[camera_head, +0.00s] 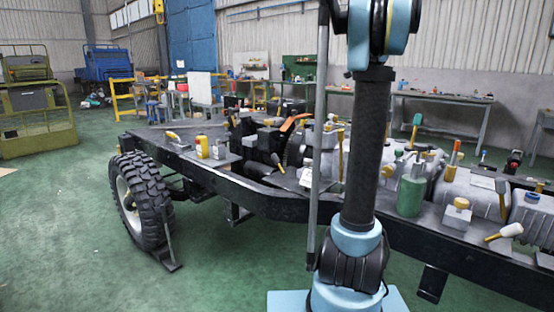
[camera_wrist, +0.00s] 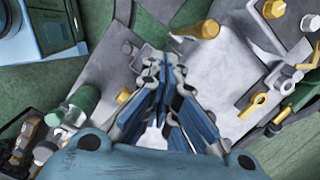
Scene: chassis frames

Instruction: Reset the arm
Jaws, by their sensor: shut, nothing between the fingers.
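My gripper (camera_wrist: 165,70) shows in the wrist view, its blue and grey fingers together at the tips with nothing between them. It points down over the chassis parts, clear of them as far as I can tell. In the head view my black and light-blue arm stands upright right of the middle, and my gripper is out of that picture.
A long dark chassis frame (camera_head: 262,197) with a black wheel (camera_head: 146,200) runs across the head view. Tools, bottles and a green cylinder (camera_head: 411,190) stand on it. A workbench (camera_head: 440,98) is behind. The green floor at the left front is free.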

